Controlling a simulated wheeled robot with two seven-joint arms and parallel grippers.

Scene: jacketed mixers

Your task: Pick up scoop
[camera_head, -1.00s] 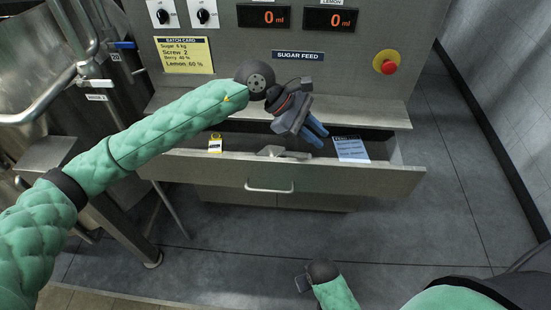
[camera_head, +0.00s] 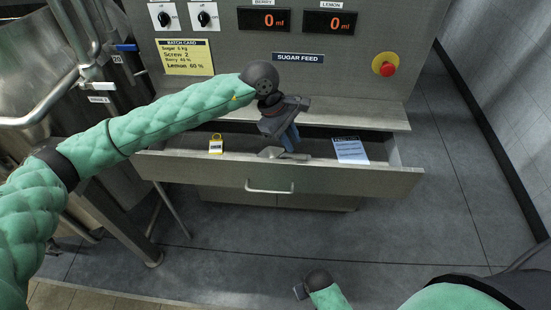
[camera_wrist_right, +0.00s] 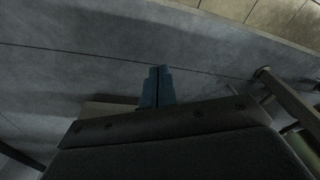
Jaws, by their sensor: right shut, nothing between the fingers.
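The scoop (camera_head: 272,153), a small grey metal piece, lies in the open drawer (camera_head: 340,178) near its front wall, behind the handle, partly over the front edge in this view. My left gripper (camera_head: 290,143) has its blue fingers pointing down into the drawer, just behind and right of the scoop. The fingers look apart and hold nothing; they are seen nearly edge-on. Whether they touch the scoop is unclear. My right gripper shows in the right wrist view (camera_wrist_right: 158,72), its blue fingers together and empty above the grey floor.
A yellow padlock-like tag (camera_head: 216,144) and a white-blue printed sheet (camera_head: 350,150) lie in the drawer. Above stands the grey panel with a SUGAR FEED label (camera_head: 299,57) and a red emergency button (camera_head: 386,68). A steel vessel (camera_head: 30,70) is at left. Floor at right is clear.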

